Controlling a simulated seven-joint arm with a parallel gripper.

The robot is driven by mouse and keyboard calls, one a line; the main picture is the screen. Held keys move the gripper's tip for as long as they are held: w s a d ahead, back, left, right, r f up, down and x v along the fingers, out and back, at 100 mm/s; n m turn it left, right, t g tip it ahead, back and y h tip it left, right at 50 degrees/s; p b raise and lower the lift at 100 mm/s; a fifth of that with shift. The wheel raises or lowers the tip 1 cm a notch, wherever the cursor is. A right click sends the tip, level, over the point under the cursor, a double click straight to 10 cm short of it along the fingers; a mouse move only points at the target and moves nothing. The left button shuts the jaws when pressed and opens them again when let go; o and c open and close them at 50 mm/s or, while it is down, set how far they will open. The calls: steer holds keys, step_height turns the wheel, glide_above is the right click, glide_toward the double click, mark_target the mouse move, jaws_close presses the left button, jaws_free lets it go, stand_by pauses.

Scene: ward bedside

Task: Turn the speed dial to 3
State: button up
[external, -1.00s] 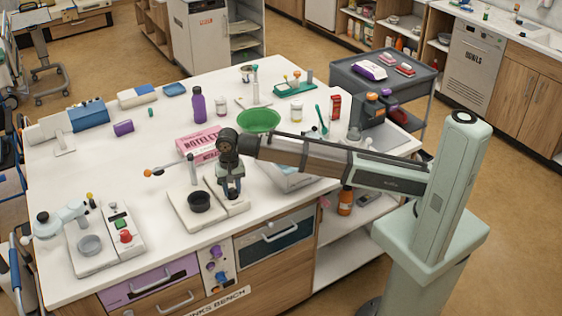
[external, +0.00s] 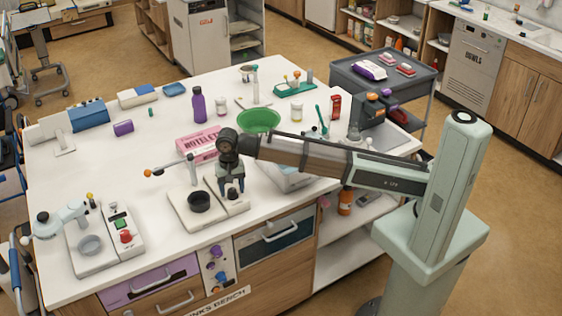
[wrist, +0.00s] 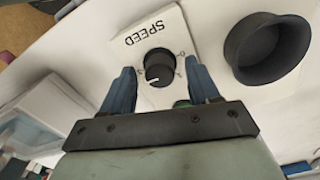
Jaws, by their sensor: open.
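The speed dial (wrist: 158,66) is a round black knob with a white pointer line, on a white panel lettered SPEED (wrist: 147,32). The pointer is toward the lower left in the wrist view; the small scale marks are hard to read. My gripper (wrist: 160,82) is open, with a blue finger on either side of the dial and visible gaps to it. In the external view my gripper (external: 231,188) points down over the right part of the pale mixer base (external: 182,213), which also carries a black cup (external: 199,201).
A post with an orange-tipped arm (external: 172,170) stands behind the cup. A pink box (external: 197,143) and green bowl (external: 259,120) are behind my gripper. A second device with a red button (external: 125,236) stands at left. The bench's middle left is clear.

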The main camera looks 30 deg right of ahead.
mark_target(232, 190)
step_height(232, 190, up, 14)
stand_by(0.7)
steer(key=shift+f, duration=0.1)
stand_by(0.3)
